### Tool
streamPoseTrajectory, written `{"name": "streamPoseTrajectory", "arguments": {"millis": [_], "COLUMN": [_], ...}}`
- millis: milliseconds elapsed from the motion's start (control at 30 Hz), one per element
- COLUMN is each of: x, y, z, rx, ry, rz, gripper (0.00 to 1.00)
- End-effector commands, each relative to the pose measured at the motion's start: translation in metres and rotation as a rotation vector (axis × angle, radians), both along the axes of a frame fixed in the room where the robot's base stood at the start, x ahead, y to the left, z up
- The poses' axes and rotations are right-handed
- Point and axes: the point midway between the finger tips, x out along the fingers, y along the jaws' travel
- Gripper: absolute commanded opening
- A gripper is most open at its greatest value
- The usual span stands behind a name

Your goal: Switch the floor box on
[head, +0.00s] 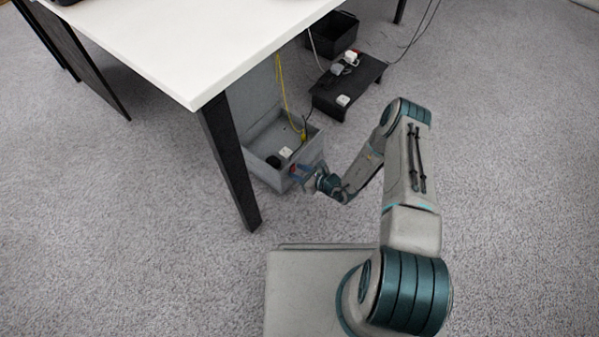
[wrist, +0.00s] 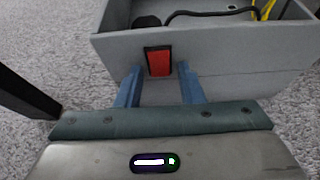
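The grey floor box (head: 258,163) stands on the carpet beside a table leg in the head view, with plugs and cables inside it. Its front wall fills the upper part of the wrist view (wrist: 225,55). A red rocker switch (wrist: 159,62) in a black frame sits on that wall. My gripper (wrist: 158,74) points at this wall, with its two blue fingers apart on either side of the switch and nothing between them that I can see held. In the head view my gripper (head: 298,173) is at the box's front right side. Whether the fingers touch the wall cannot be told.
A white table (head: 190,45) with dark legs (head: 232,165) stands over the left of the box. A black low stand (head: 362,80) with plugs and a black bin (head: 335,35) are behind it. Yellow cable (head: 283,90) hangs into the box. Carpet at right is clear.

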Motion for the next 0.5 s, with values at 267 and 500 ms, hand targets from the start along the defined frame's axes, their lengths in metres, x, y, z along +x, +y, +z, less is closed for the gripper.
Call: {"name": "streamPoseTrajectory", "arguments": {"millis": [267,500], "x": [0.000,0.000], "y": [0.000,-0.001], "z": [-0.001,-0.011], "rx": [0.005,0.121], "ry": [-0.002,-0.091], "rz": [0.000,-0.004], "gripper": [0.00,0.00]}}
